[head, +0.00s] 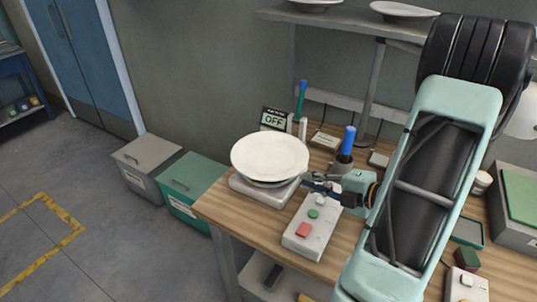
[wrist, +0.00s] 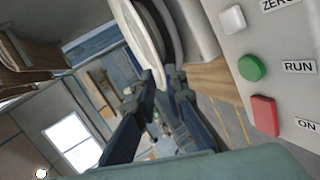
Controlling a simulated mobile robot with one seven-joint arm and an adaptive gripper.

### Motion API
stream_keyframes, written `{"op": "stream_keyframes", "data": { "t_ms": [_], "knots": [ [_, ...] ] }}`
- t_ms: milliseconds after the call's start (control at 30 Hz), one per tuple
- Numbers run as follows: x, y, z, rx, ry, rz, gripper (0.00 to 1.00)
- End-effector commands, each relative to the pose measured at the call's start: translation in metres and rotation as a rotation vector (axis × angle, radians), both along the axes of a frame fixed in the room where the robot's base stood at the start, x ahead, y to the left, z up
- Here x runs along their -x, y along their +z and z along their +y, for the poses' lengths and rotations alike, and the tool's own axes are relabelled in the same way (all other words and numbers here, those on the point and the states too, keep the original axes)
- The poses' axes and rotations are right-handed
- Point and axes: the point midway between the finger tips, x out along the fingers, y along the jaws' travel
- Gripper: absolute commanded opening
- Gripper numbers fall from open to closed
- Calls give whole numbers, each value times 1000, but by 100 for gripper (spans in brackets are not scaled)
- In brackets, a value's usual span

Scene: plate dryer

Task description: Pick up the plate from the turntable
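The plate (head: 269,155) is white and round. It lies face up on the turntable (head: 262,189), a low pale unit at the bench's left end. My gripper (head: 312,182) is at the plate's right side, close to the rim. In the wrist view the plate (wrist: 137,35) appears edge-on at the top, with a dark disc and the pale turntable body to its right. My two dark fingers (wrist: 159,78) stand apart, one on each side of the rim's near end. A gap shows between them; contact with the rim cannot be made out.
A control box (head: 311,225) with green and red buttons sits just below my gripper. Behind are an OFF display (head: 275,119), a green-and-blue bottle (head: 301,100) and a blue-handled tool in a cup (head: 346,146). A shelf (head: 345,25) with plates hangs above. Left of the bench are lidded bins (head: 186,183).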

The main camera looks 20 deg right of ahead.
Motion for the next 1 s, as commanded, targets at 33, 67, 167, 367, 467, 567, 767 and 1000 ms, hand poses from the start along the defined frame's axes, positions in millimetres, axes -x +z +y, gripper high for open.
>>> {"op": "stream_keyframes", "data": {
  "t_ms": [33, 67, 167, 367, 467, 567, 767, 1000],
  "knots": [
    [-7, -4, 4, -1, 3, 1, 11],
    [-11, -6, 6, 0, 4, 1, 11],
    [-20, -9, 10, 1, 3, 0, 11],
    [-35, -14, 17, 2, 4, 1, 11],
    [-49, -19, 24, 2, 6, 0, 11],
    [-61, -24, 29, 3, 4, 0, 11],
    [-69, -28, 32, 3, 1, 0, 11],
    [-69, -28, 32, 4, 2, -1, 1]
  ]
}}
